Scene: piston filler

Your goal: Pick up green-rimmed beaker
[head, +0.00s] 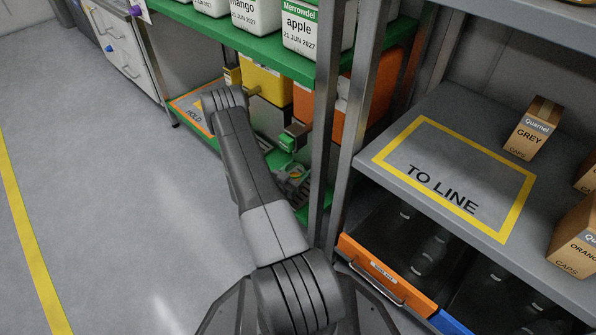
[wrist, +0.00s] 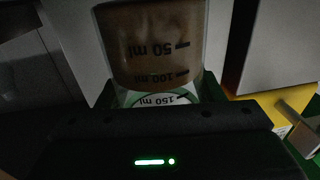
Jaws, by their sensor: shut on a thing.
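The green-rimmed beaker (wrist: 155,50) fills the upper middle of the wrist view. It appears upside down there, with 50, 100 and 150 ml marks, brown contents and a green rim partly hidden behind my gripper. My gripper (wrist: 158,118) is the dark bar across the bottom of that view, shut on the beaker. Its fingertips are too dark to make out. In the head view my arm reaches to the lower green shelf, and I cannot clearly make out the beaker there.
A green shelf (head: 225,42) with white labelled tubs (head: 300,25) is above. Yellow (head: 265,80) and orange (head: 335,105) containers stand below it, beside a metal post (head: 324,120). A grey shelf (head: 395,155) marked TO LINE is at right, with cap boxes (head: 535,128).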

